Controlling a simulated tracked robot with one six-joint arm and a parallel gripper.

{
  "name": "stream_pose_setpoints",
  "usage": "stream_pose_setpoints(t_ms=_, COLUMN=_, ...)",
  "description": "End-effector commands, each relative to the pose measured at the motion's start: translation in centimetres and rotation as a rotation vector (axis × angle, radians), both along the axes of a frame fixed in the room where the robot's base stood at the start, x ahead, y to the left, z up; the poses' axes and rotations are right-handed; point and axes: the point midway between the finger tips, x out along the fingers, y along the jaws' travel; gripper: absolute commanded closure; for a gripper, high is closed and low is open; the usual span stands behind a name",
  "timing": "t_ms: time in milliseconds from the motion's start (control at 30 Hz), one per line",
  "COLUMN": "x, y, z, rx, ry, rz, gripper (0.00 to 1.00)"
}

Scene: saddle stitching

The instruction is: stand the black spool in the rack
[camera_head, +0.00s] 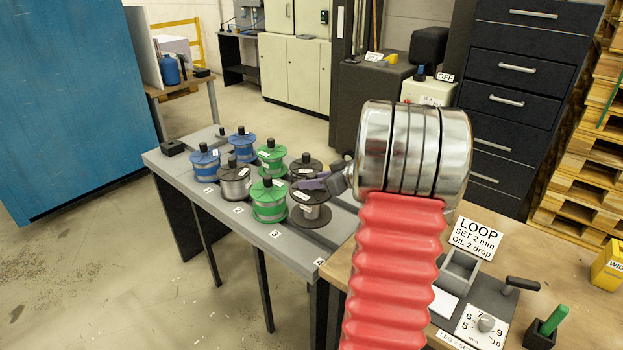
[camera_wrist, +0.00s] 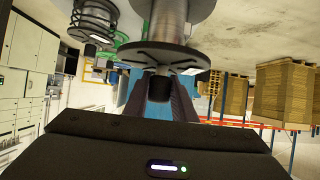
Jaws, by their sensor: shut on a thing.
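The black spool (camera_head: 311,214) has black flanges and a silver-grey wound body. In the head view it is roughly upright at the near right end of the grey rack (camera_head: 262,233), by label 4. I cannot tell whether its lower flange rests on the rack or hangs just above it. My gripper (camera_head: 311,183) is shut on the knob at the spool's top. In the wrist view my fingers (camera_wrist: 172,90) close on that knob, below the black flange (camera_wrist: 168,53) in the picture. A second black spool (camera_head: 306,166) stands just behind it.
Green spools (camera_head: 269,202), a grey spool (camera_head: 234,182) and blue spools (camera_head: 204,164) stand close by to the left. A small black block (camera_head: 172,148) lies at the rack's left end. A wooden bench (camera_head: 580,290) with a loop sign (camera_head: 479,238) adjoins at right.

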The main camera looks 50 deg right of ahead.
Motion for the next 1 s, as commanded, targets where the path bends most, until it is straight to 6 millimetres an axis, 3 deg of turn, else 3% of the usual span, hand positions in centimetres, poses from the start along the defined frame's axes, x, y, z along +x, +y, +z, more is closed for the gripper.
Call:
stream_pose_setpoints(t_ms=600, x=0.0, y=0.0, z=-3.9, rx=0.001, ry=-0.001, rz=0.0, gripper=1.0)
stream_pose_setpoints(t_ms=1000, x=0.0, y=0.0, z=-4.3, rx=0.0, ry=-0.002, rz=0.0, gripper=1.0)
